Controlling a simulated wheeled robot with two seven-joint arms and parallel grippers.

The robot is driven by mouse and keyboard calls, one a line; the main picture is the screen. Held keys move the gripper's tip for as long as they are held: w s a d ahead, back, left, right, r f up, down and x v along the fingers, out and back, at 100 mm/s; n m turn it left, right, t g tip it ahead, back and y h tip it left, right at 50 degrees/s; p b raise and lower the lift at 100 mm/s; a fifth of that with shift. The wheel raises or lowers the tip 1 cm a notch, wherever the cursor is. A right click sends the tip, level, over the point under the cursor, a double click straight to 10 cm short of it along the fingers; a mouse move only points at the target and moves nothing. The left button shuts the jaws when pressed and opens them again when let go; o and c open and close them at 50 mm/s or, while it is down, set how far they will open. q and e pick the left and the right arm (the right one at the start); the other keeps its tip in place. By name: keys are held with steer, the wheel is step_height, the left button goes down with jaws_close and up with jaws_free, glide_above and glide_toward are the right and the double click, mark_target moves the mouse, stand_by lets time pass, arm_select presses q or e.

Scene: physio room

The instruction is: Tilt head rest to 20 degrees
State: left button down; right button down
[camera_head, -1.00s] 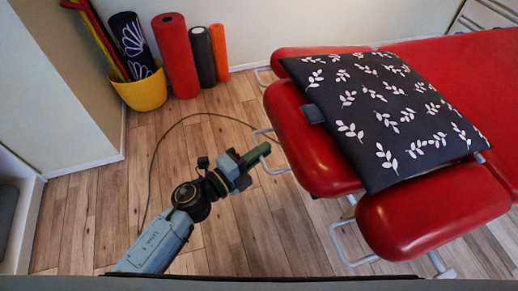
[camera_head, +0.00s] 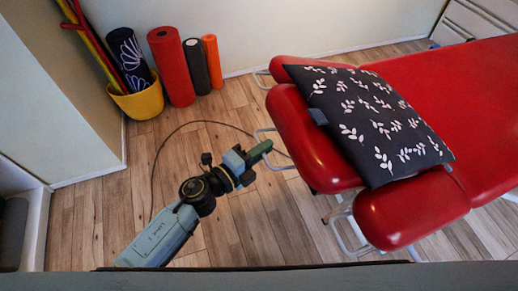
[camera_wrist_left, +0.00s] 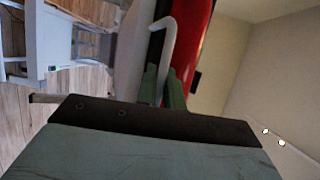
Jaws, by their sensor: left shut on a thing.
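The red padded table (camera_head: 452,92) stands at the right, its head rest (camera_head: 309,146) at the near left end. The head rest is flanked by a red side pad (camera_head: 412,208) and another red pad (camera_head: 283,66) at the far side. A dark cushion with white leaves (camera_head: 365,125) lies over it. A pale bent metal handle (camera_head: 277,166) sticks out at its left end. My left gripper (camera_head: 262,152) is shut on this handle, with the handle (camera_wrist_left: 166,42) between the green fingers in the wrist view (camera_wrist_left: 162,88). My right gripper is out of view. The tilt angle cannot be read.
A thin cable (camera_head: 157,160) lies on the floor.

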arm_select(q)
steer(key=shift+d+r, duration=0.1)
steer(key=shift+r, duration=0.3)
steer(key=shift+f, duration=0.1)
steer(key=c, duration=1.5)
jaws_free()
steer(key=shift+f, duration=0.1)
steer(key=v, duration=1.3)
steer(key=shift+a+b, duration=0.25)
steer(key=shift+b, duration=0.15)
